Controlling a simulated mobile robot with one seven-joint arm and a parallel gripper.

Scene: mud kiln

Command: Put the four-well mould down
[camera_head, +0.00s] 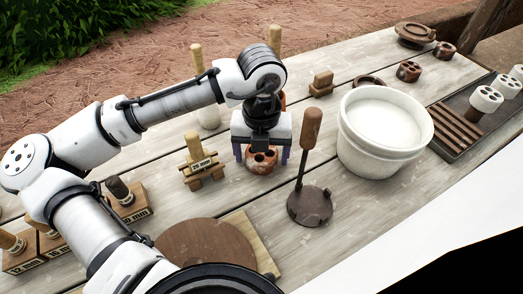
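The four-well mould (262,163) is a small reddish-brown clay block with dark round holes in its top. It appears to rest upright on the plank table, mid-picture. My gripper (262,156) points down over it, with one dark purple-tipped finger on each side. The fingers stand wide, and a narrow gap seems to show between each finger and the mould. The gripper's body hides the mould's rear part.
A dark round stamp with an upright handle (309,205) is close in front right. A white bucket (386,140) stands right. Upright wooden handles (274,40) rise behind. A round brown board (205,250) lies in front.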

